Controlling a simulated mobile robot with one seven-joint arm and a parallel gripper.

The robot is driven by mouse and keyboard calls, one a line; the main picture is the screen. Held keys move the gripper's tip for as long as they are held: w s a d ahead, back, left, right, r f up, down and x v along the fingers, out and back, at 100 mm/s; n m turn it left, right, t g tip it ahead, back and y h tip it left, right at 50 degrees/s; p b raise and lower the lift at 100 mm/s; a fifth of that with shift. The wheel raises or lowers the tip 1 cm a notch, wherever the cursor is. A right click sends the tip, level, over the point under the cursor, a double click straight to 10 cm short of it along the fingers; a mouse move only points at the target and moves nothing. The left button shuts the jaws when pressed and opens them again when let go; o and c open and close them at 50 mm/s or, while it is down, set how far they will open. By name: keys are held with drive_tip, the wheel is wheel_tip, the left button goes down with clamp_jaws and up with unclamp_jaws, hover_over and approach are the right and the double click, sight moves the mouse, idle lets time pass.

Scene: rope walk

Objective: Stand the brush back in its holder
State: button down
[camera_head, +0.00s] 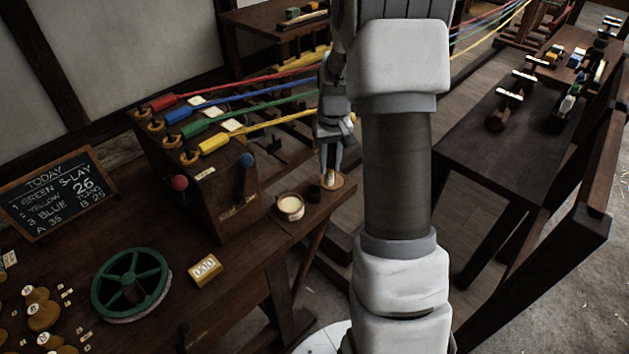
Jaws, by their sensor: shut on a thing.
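My gripper (328,168) is pointed down over the end of the small side shelf at the bench's right. It is shut on what seems to be the brush, which is small and mostly hidden by the fingers. A pale tan bit (330,179) shows just below the fingertips, above or on a round wooden disc (339,182). I cannot tell whether it touches. A small dark cup (314,193), possibly the holder, stands just left of and nearer than the fingertips.
A tin of cream-coloured stuff (290,206) stands left of the dark cup. A wooden block with red and blue knobs (222,200) rises further left, with coloured ropes (270,93) running from it. A green wheel (131,284) and a yellow counter (205,270) are on the bench.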

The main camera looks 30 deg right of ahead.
drive_tip(key=shift+w+a+f, duration=0.45)
drive_tip(key=shift+a+f, duration=0.05)
drive_tip(key=shift+f, duration=0.55)
drive_tip(key=shift+w+a+f, duration=0.4)
drive_tip(key=shift+a+f, duration=0.05)
drive_tip(key=shift+f, duration=0.6)
drive_tip(key=shift+w+a+f, duration=0.45)
drive_tip(key=shift+a+f, duration=0.05)
drive_tip(key=shift+f, duration=0.55)
drive_tip(key=shift+f+b, duration=0.2)
drive_tip(key=shift+b, duration=0.2)
drive_tip(key=c, duration=0.7)
unclamp_jaws()
drive_tip(key=shift+r, duration=0.15)
